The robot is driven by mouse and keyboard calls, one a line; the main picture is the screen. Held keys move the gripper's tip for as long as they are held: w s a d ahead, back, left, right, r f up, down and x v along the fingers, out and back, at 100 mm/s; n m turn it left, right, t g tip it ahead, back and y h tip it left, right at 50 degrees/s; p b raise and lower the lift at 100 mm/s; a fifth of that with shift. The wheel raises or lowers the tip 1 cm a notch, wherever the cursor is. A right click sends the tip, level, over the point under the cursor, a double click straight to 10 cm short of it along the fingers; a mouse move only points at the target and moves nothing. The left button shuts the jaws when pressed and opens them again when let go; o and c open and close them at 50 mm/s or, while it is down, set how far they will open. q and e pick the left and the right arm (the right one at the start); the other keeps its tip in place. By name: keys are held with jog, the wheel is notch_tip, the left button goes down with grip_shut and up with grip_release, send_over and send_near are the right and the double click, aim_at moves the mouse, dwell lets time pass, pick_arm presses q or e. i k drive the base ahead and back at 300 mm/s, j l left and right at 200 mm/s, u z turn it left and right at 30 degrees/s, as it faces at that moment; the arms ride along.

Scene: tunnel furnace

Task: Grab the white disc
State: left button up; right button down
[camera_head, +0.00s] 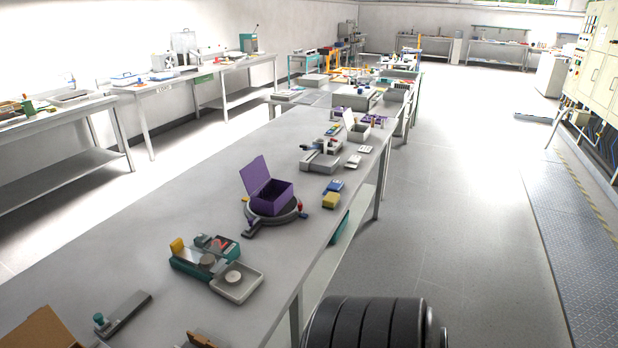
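No plainly white disc stands out. A small pale grey disc (232,277) lies in a shallow light grey tray (248,288) on the long grey table. A second, browner-grey round piece (207,260) sits just left of it on a teal and grey device (185,262). Neither of my grippers shows in the head view, so nothing is seen touching these pieces.
A purple open box (270,196) stands on a round grey base behind the tray. A grey bar tool (122,314) and brown cardboard (42,330) lie at the near left. Yellow and blue blocks (331,200) sit near the right edge. The left middle tabletop is clear.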

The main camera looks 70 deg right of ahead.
aim_at(233, 277)
jog(key=j+z, duration=0.1)
jog(key=z, duration=0.85)
jog(key=k+j+z, duration=0.1)
jog(key=z, duration=0.9)
jog(key=k+j, duration=0.05)
